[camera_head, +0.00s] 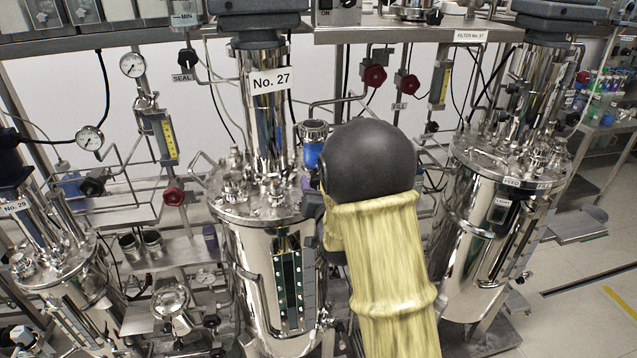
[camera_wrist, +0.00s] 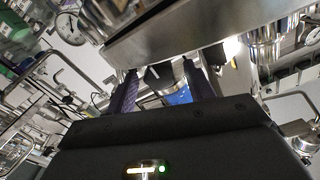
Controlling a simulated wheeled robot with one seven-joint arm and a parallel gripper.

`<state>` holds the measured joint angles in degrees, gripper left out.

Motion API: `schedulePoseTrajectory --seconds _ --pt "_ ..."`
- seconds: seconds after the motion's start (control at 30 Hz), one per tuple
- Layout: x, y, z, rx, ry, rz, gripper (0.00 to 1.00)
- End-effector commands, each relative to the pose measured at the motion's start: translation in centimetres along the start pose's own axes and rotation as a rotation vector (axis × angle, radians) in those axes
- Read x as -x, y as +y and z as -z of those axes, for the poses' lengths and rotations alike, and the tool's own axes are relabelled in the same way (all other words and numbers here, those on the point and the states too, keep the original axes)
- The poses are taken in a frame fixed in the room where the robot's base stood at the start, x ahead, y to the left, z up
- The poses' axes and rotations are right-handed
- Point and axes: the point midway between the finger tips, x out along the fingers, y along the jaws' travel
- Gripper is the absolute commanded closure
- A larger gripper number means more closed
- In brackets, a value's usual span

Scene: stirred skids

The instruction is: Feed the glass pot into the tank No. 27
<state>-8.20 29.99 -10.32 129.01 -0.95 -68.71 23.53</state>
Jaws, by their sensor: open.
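Tank No. 27 (camera_head: 262,235) is a shiny steel vessel left of centre in the head view, with a crowded lid and a "No. 27" label on its tall column. A blue part with a metallic ringed top (camera_head: 312,152) stands at the right of its lid. A blue thing (camera_wrist: 180,96) also shows between my fingers in the wrist view; I cannot tell whether either is the glass pot. My gripper (camera_wrist: 163,85) is open, its two dark fingers apart and pointing away. In the head view, my arm hides most of the gripper.
Another steel tank (camera_head: 485,235) stands at the right, and tank No. 29 (camera_head: 65,275) at the left. Pipes, gauges and red knobs crowd the frame behind. A steel edge (camera_wrist: 180,35) crosses close above my fingers in the wrist view. Open floor (camera_head: 585,310) lies at the lower right.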

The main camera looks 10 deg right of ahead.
Motion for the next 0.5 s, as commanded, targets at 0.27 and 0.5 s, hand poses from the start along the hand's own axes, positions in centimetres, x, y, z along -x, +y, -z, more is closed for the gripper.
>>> schedulePoseTrajectory --seconds 0.27,0.5 --pt "-0.03 0.11 -0.01 0.0 0.0 -0.002 0.55" --pt "-0.02 0.15 0.02 0.0 0.0 -0.002 0.92"
